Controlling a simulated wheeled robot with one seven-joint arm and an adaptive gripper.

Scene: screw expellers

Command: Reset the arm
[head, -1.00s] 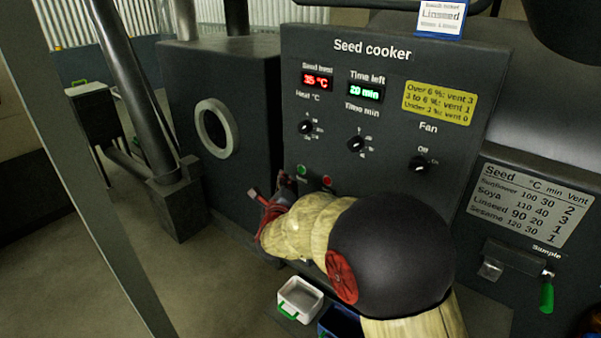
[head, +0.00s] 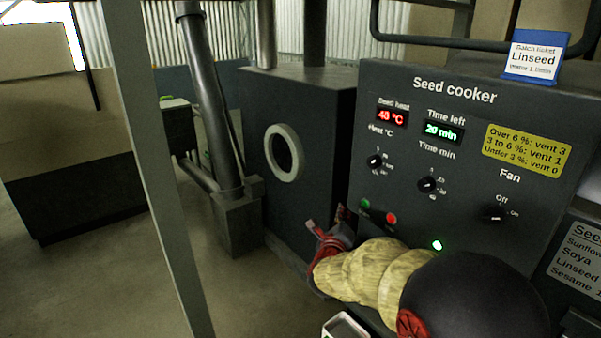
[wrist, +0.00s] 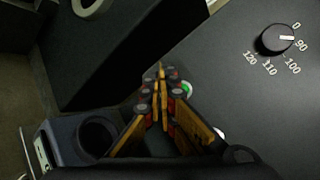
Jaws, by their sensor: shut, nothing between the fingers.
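My arm reaches across the lower front of the seed cooker (head: 400,75) in the head view. My gripper (head: 326,222) is near the panel's lower left corner, below and left of the green button (head: 365,203) and the red button (head: 391,218). In the wrist view my gripper (wrist: 161,74) has its yellow and black fingers together with nothing between them. The green button shows just right of the fingers (wrist: 187,88). I cannot tell whether they touch the panel.
The heat dial (head: 375,161), time dial (head: 427,184) and fan dial (head: 494,213) sit above my arm. A green lamp (head: 437,244) glows. A batch ticket (head: 535,58) reads Linseed. A grey post (head: 150,170) stands left; open floor (head: 90,270) lies beyond it.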

